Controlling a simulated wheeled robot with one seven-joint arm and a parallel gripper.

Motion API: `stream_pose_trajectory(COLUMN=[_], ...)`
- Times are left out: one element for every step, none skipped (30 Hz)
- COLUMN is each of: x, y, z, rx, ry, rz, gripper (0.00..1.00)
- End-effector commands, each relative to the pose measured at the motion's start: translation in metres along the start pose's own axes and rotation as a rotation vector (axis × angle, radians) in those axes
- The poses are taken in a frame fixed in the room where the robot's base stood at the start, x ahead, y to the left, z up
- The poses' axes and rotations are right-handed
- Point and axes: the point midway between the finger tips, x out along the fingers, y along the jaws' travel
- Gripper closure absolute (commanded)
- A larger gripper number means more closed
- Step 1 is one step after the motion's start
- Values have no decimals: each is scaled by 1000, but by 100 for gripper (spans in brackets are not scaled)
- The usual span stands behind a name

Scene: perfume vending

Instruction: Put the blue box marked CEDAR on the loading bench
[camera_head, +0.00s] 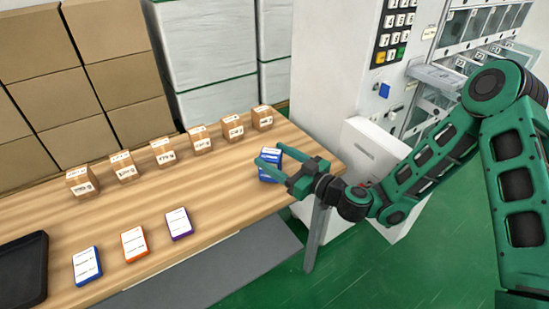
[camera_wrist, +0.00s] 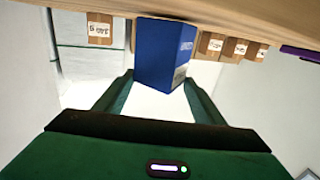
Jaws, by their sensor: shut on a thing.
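A blue box (camera_head: 268,178) with a pale label stands at the right end of the wooden bench (camera_head: 225,196). My gripper (camera_head: 272,163) reaches in from the right and is shut on this box. In the wrist view the blue box (camera_wrist: 160,52) sits between the two green fingers of my gripper (camera_wrist: 158,82), close to the wood surface. I cannot tell whether it touches the bench. Its marking is too small to read. Another blue box (camera_head: 87,266) with a white label lies at the bench's front left.
An orange box (camera_head: 134,243) and a purple box (camera_head: 179,223) lie along the front. Several small cardboard boxes (camera_head: 162,152) line the back. A black tray (camera_head: 40,270) is at the far left. A white machine with a keypad (camera_head: 397,25) stands at the right.

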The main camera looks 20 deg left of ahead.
Motion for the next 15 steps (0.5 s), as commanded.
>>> stream_pose_trajectory(x=[0, 0, 0, 0, 0, 0, 0, 0, 0, 0, 0, 0, 0, 0, 0], y=[0, 0, 0, 0, 0, 0, 0, 0, 0, 0, 0, 0, 0, 0, 0], z=[2, 3, 3, 3, 3, 3, 3, 3, 3, 3, 4, 5, 6, 5, 5], rx=[0, 0, -1, -1, -1, -1, -1, -1, -1, -1, -1, 0, 0, -1, -1], ry=[1, 1, 1, 1, 1, 1, 1, 1, 1, 1, 1, 0, 0, 0, 0], rz=[0, 0, 0, 0, 0, 0, 0, 0, 0, 0, 0, 0, 0, 0, 0], gripper=[81, 81, 81, 81, 81, 81, 81, 81, 81, 81, 81, 81, 35, 28, 18])
